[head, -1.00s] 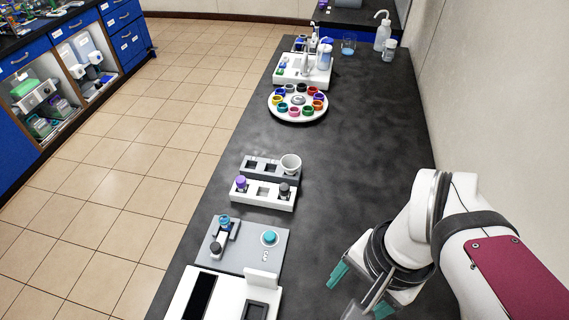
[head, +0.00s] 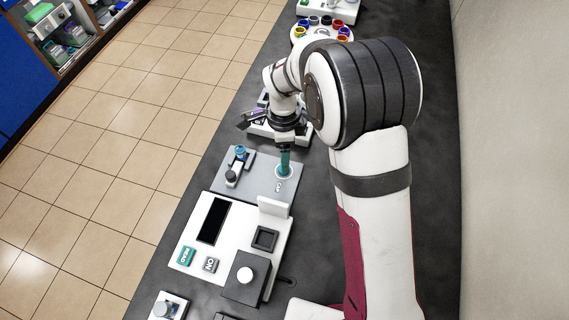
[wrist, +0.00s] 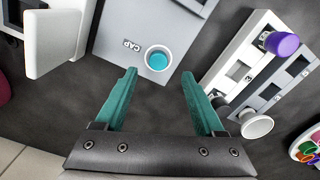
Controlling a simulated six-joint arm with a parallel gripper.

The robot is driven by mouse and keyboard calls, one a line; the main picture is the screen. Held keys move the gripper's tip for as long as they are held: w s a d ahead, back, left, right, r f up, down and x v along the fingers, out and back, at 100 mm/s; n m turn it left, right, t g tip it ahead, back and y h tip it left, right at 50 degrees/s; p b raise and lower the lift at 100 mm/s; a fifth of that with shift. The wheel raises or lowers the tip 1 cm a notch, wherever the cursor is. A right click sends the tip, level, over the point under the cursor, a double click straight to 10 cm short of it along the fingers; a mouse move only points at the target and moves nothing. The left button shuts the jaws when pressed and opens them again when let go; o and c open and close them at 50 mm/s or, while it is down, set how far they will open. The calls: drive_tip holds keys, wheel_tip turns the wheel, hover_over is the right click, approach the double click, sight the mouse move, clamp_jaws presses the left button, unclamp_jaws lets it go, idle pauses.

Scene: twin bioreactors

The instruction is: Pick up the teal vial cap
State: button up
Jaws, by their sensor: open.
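The teal vial cap (wrist: 158,60) sits in a round white holder on a grey plate (wrist: 200,6), beside a printed "CAP" label. My gripper (wrist: 158,77) is open and empty, its two teal fingers apart. In the wrist view the cap lies just beyond the fingertips, centred between them. In the head view my gripper (head: 284,168) points down over the cap's holder (head: 283,172), and its fingers hide most of the cap. I cannot tell the exact height of the fingertips above it.
A blue-topped vial (head: 240,152) lies or stands at the plate's left part. A white device with a dark screen (head: 213,220) and an upright white panel (head: 274,207) stands nearer. A rack with a purple-capped vial (wrist: 281,43) is beyond the plate. Bare dark bench lies right.

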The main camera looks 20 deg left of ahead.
drive_tip(key=f, duration=0.5)
drive_tip(key=shift+s+a+f, duration=0.15)
drive_tip(key=shift+s+f, duration=0.1)
drive_tip(key=shift+f, duration=0.05)
clamp_jaws()
